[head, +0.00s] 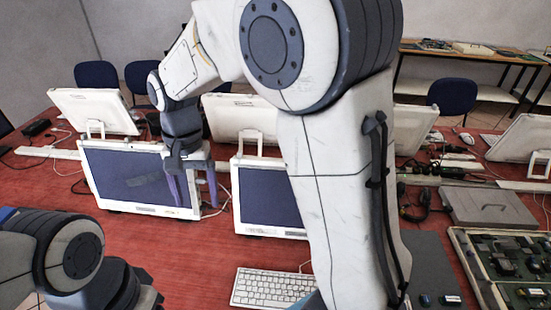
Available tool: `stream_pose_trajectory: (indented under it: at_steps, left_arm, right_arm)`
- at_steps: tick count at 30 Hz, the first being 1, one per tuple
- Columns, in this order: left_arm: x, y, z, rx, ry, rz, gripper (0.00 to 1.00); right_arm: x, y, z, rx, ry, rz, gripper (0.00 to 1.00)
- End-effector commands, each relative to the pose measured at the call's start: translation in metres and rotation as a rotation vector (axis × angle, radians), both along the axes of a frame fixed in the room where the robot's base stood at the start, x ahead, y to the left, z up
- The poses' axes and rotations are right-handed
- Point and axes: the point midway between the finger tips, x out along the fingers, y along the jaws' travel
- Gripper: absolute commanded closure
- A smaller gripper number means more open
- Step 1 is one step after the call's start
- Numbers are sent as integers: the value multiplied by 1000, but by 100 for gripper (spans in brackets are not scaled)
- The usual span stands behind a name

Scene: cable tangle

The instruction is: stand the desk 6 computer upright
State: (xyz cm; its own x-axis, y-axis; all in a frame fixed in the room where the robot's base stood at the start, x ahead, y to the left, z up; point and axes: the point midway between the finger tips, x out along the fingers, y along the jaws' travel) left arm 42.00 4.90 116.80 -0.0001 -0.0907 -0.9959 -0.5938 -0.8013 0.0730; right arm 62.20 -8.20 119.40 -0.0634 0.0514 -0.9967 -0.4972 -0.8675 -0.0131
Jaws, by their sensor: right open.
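No desk number is readable, so I cannot tell which computer is the desk 6 one. A white computer with a dark screen (125,175) stands at the front left of the red table, facing me, leaning slightly back. A second such computer (268,197) is right of it, partly hidden by my right arm. My right gripper (193,190) hangs with its purple fingers pointing down, apart and empty, in front of the first computer's right edge. I cannot tell whether it touches. My left wrist (125,288) is at the lower left; its fingers are not visible.
More white computers (95,108) stand behind, seen from their backs. A white keyboard (270,288) lies in front. An open case of circuit boards (458,240) and a grey closed case (488,207) are on the right.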

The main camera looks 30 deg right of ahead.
Motion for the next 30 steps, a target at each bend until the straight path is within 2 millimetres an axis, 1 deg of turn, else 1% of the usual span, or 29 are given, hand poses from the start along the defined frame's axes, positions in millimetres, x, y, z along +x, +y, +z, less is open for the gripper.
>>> stream_pose_trajectory:
  at_steps: [1, 2, 3, 5, 6, 8, 9, 12, 15, 18, 20, 23, 26, 30]
  left_arm:
    - [0, 0, 9, 0, 0, 0, 43]
    - [0, 0, 11, 0, 0, 0, 43]
    - [0, 0, 14, 0, 0, 0, 43]
    - [0, 0, 19, 0, 0, 0, 43]
    - [0, 0, 21, 0, 0, 0, 43]
    - [0, 0, 25, 0, 0, 0, 43]
    - [0, 0, 27, 0, 0, 0, 43]
    - [0, 0, 31, 0, 0, -1, 43]
    - [0, 0, 33, 0, 0, -1, 43]
    - [0, 0, 35, 0, 0, -1, 43]
    - [0, 0, 36, 0, 0, -1, 43]
    - [0, 0, 40, 0, 0, -1, 43]
    - [0, 0, 46, 0, 0, -2, 43]
    - [0, 0, 57, 0, 0, -4, 43]
  right_arm:
    - [36, -28, 2, -15, 28, -204, 20]
    - [54, -44, 1, -24, 42, -323, 20]
    - [75, -68, -1, -35, 61, -480, 20]
    - [102, -107, -7, -53, 92, -708, 20]
    - [116, -133, -12, -64, 110, -852, 20]
    - [131, -173, -20, -80, 136, -1053, 20]
    - [138, -197, -25, -91, 153, -1173, 20]
    - [145, -249, -38, -113, 187, -1419, 20]
    - [145, -283, -48, -129, 211, -1580, 20]
    - [144, -299, -54, -137, 222, -1661, 20]
    - [143, -303, -58, -140, 225, -1682, 20]
    - [141, -301, -69, -142, 229, -1687, 20]
    - [138, -299, -85, -142, 229, -1684, 20]
    - [133, -295, -111, -142, 229, -1682, 20]
